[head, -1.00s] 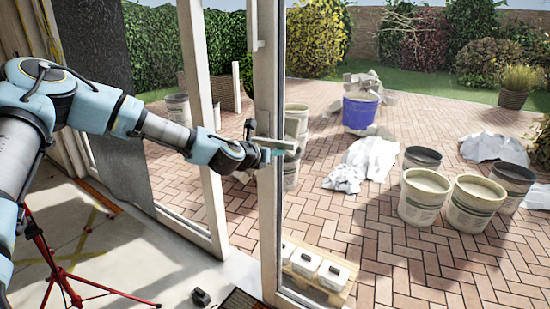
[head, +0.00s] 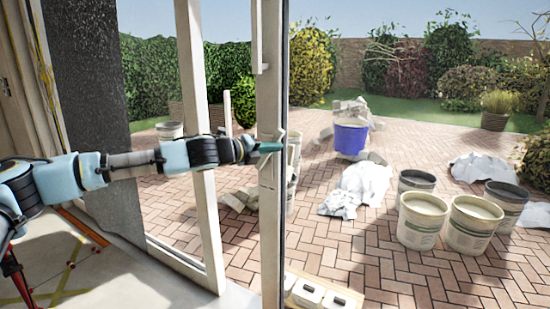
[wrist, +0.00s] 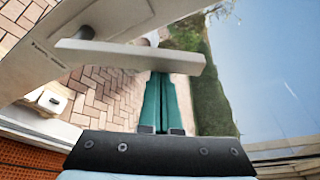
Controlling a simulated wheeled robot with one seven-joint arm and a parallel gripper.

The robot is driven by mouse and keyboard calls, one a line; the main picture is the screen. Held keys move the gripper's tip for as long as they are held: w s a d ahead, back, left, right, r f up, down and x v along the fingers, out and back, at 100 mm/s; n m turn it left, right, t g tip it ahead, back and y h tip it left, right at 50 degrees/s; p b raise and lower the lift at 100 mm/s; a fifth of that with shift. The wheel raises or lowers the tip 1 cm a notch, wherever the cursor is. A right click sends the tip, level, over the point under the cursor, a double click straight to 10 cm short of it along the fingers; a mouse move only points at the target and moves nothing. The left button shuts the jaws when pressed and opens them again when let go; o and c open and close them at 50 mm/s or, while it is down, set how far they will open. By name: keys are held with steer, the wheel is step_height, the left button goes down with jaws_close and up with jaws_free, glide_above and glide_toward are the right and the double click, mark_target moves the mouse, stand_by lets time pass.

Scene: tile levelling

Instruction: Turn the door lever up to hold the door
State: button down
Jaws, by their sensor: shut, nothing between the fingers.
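The door lever (wrist: 130,55) is a pale flat bar on the edge stile of the glazed door (head: 270,230). In the wrist view it crosses the picture nearly level, over the tips of my fingers. In the head view the lever (head: 281,134) shows as a short, steep pale piece by my fingers, partly hidden; its exact angle is hard to tell. My gripper (head: 272,147) has teal fingers, pressed together and empty, at the lever. The fingers also show in the wrist view (wrist: 160,78); whether they touch the lever is unclear.
A pale post (head: 200,150) stands left of the door, behind my arm. Outside on the brick paving stand buckets (head: 423,220), a blue tub (head: 351,138) and crumpled white sheets (head: 358,190).

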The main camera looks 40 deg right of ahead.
steer(key=shift+w+a+r+n+g+h+p, duration=0.15)
steer(key=shift+w+r+n+h, duration=0.25)
steer(key=shift+w+n, duration=0.55)
steer(key=shift+w+a+r+n+g+h+p, duration=0.1)
steer(key=shift+w+a+r+n+g+h, duration=0.2)
steer(key=shift+w+n, duration=0.6)
steer(key=shift+w+a+r+n+g+h+p, duration=0.15)
steer(key=shift+w+r+n+h, duration=0.3)
steer(key=shift+w+n, duration=0.5)
steer(key=shift+t, duration=0.3)
steer(key=shift+s+r, duration=0.1)
steer(key=shift+s, duration=0.05)
